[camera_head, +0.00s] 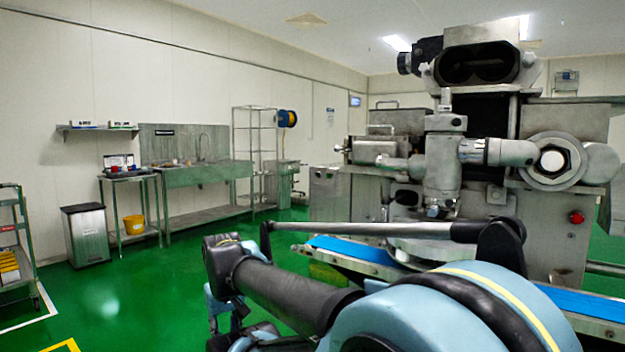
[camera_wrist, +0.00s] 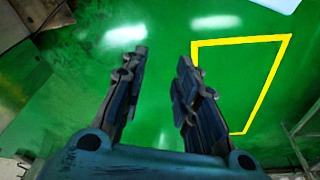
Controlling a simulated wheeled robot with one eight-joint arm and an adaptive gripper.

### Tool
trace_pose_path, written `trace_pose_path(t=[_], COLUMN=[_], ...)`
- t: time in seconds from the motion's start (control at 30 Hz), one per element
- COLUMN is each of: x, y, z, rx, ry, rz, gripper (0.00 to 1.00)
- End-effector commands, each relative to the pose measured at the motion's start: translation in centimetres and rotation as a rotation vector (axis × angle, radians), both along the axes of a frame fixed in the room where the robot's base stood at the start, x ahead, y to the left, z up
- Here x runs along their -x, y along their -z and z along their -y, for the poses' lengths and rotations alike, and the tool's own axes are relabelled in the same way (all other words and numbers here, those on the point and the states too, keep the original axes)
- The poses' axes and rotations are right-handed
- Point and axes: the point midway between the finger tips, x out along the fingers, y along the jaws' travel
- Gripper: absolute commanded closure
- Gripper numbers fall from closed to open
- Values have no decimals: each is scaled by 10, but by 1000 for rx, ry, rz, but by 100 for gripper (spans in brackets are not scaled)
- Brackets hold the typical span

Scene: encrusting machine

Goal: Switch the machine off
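The encrusting machine (camera_head: 545,236) is a large steel machine on the right of the head view. A red button (camera_head: 576,218) sits on the front of its right housing. My gripper (camera_wrist: 160,58) is open and empty in the wrist view, its two fingers apart above the green floor. In the head view my arm crosses the lower middle, in front of the machine, and I cannot make out the fingers there. The red button does not show in the wrist view.
A blue conveyor belt (camera_head: 350,249) runs along the machine's front. A steel sink bench (camera_head: 205,172), a bin (camera_head: 86,236) and a small table with a yellow bucket (camera_head: 133,224) stand along the left wall. The green floor between is clear.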

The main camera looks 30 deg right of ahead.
Motion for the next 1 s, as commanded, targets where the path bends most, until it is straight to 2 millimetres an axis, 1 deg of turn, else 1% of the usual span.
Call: trace_pose_path(t=[0.07,0.17,0.27,0.6,0.67,0.8,1.0], x=[-14,-37,-65,-165,-182,-223,-282], y=[-12,-30,-53,-131,-145,-175,-215], z=[12,36,63,158,174,212,266], rx=[32,96,174,437,482,585,727], ry=[30,87,152,340,366,422,483], rz=[14,41,79,224,253,319,418], gripper=[72,72,72,72,72,72,72])
